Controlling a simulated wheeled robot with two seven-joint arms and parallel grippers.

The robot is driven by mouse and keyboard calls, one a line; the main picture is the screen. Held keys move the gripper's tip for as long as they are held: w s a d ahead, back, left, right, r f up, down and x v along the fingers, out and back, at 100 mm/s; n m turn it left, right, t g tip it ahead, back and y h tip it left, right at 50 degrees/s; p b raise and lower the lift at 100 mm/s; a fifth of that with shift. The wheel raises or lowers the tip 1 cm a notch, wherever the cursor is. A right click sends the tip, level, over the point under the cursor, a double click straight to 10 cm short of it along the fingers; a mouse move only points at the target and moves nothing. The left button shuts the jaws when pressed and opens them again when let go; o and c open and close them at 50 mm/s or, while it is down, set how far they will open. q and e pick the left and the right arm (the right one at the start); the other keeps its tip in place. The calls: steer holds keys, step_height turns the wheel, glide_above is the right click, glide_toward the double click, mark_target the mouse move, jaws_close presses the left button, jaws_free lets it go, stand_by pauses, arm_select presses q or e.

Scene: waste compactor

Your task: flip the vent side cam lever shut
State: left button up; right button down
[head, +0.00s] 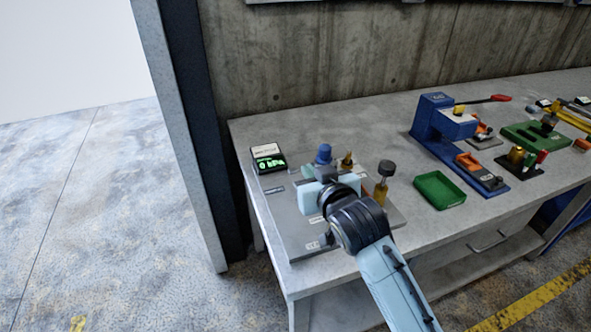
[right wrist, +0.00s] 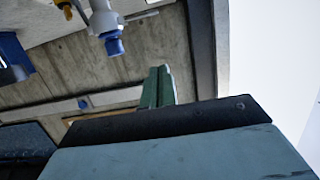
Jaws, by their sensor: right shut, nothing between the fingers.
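My right gripper (head: 322,182) is shut and empty over the grey base plate (head: 296,232) on the bench, hiding part of the fixture there. A blue-capped fitting (head: 323,154) stands just behind it, with a small brass fitting (head: 347,160) to its right. The right wrist view shows a pale fitting with a blue cap (right wrist: 112,42) at the top. A thin light bar (right wrist: 142,14) sticks out to its right; I cannot tell whether this is the vent side cam lever. No cam lever can be made out surely in the head view. My left gripper is not in view.
A display reading 0 kPa (head: 268,158) sits at the plate's back left. A black-knobbed brass post (head: 384,182) stands close to the right of my gripper. A green tray (head: 439,190) and a blue press (head: 440,124) stand further right. A concrete wall (head: 330,60) backs the bench.

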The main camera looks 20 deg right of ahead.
glide_above(296, 170)
steer(key=s, duration=0.2)
step_height(296, 170, down, 2)
steer(key=shift+s+a+f+b, duration=0.1)
steer(key=shift+a+f+b, duration=0.1)
steer(key=shift+f, duration=0.55)
steer(key=shift+s+a+f+b, duration=0.1)
steer(key=shift+f+b, duration=0.15)
steer(key=shift+f, duration=0.45)
steer(key=shift+a+f+b, duration=0.15)
steer(key=shift+f+b, duration=0.05)
steer(key=shift+f, duration=0.55)
